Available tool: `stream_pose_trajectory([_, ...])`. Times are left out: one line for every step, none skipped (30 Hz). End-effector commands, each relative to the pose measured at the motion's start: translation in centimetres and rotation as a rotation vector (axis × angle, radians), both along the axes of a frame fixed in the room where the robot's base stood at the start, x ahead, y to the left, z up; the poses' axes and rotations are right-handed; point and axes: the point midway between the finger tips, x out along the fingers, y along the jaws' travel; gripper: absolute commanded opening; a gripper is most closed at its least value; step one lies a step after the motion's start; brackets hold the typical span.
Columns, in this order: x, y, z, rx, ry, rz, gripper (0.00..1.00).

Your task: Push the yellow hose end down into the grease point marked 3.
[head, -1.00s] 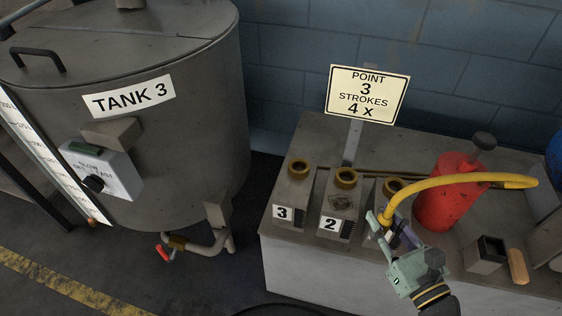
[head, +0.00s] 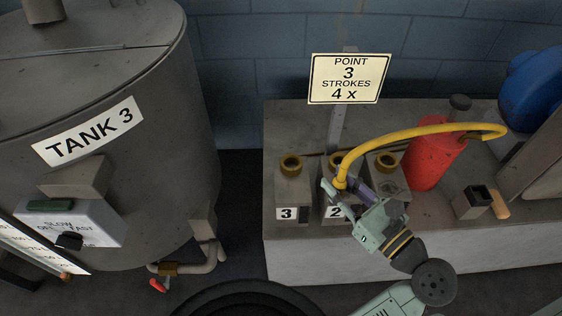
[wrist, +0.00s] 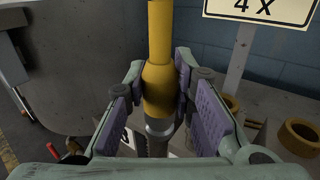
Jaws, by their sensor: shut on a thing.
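The yellow hose end (head: 341,182) is held between the fingers of my gripper (head: 346,188), which is shut on it. In the wrist view the hose end (wrist: 158,88) stands roughly upright between the pads, with a grey metal tip below. The grease point marked 3 (head: 291,163) is a grey block with a brass ring on top, at the left of the row. In the head view my gripper is right of it, in front of the block marked 2 (head: 328,212) and partly covering it. The tip's lower end is hidden in the head view.
A third ringed block (head: 388,165) stands at the right of the row. The sign (head: 349,79) on its post reads point 3, strokes 4 x. A red container (head: 434,155) stands right of the blocks on the bench. Tank 3 (head: 110,160) is at the left, across a gap.

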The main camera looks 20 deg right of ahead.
Motion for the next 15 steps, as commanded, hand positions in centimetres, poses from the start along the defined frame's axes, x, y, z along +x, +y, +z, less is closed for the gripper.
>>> stream_pose_trajectory([0.5,0.2,0.0,0.0,0.0,0.004,0.0])
stream_pose_trajectory([0.9,0.4,0.0,0.0,0.0,0.005,0.0])
stream_pose_trajectory([1.6,0.6,-0.1,0.0,-0.001,0.006,0.0])
stream_pose_trajectory([2.3,0.8,-0.2,-0.001,0.0,0.007,0.0])
stream_pose_trajectory([3.0,1.1,-0.2,0.0,-0.001,0.007,0.0])
stream_pose_trajectory([4.1,1.4,-0.3,0.001,-0.001,0.008,0.0])
stream_pose_trajectory([4.8,1.7,-0.4,0.001,0.0,0.009,0.0])
stream_pose_trajectory([5.6,1.9,-0.4,0.001,-0.001,0.008,0.0])
stream_pose_trajectory([6.7,2.1,-0.5,0.001,-0.001,0.007,0.0])
stream_pose_trajectory([7.5,2.4,-0.6,0.001,-0.001,0.008,0.0])
stream_pose_trajectory([8.2,2.6,-0.7,0.0,0.0,0.008,0.0])
stream_pose_trajectory([9.3,2.9,-0.7,0.0,-0.001,0.007,0.0])
stream_pose_trajectory([10.0,3.2,-0.8,0.0,-0.001,0.008,0.0])
stream_pose_trajectory([10.8,3.3,-0.9,0.0,0.0,0.007,0.0])
stream_pose_trajectory([11.7,3.6,-0.9,0.001,-0.001,0.006,0.0])
